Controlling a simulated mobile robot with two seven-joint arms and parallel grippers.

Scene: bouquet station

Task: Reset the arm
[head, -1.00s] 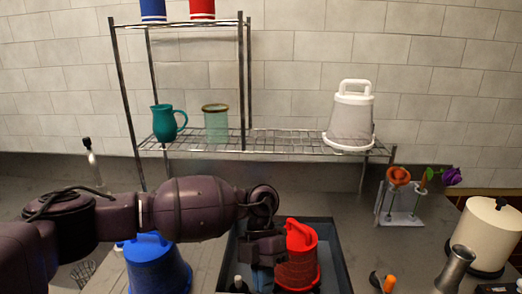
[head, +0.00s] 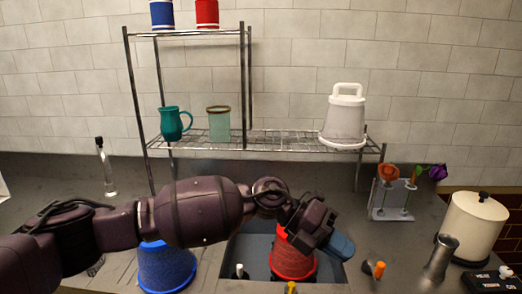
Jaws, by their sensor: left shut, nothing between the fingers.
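My left arm comes in from the left across the counter. My left gripper (head: 338,246) is shut and empty, pointing down and to the right. It hangs over the right part of the sink area, in front of and just right of the red basket-like container (head: 292,262), whose top it partly hides. I cannot tell whether it touches the container. My right gripper is not in view.
A blue container (head: 166,268) stands left of the sink (head: 247,245). A wire shelf (head: 290,143) holds a teal pitcher (head: 173,124), a green glass (head: 219,124) and a white container (head: 344,115). Right are a flower rack (head: 391,198), metal vase (head: 440,257) and cream canister (head: 477,228).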

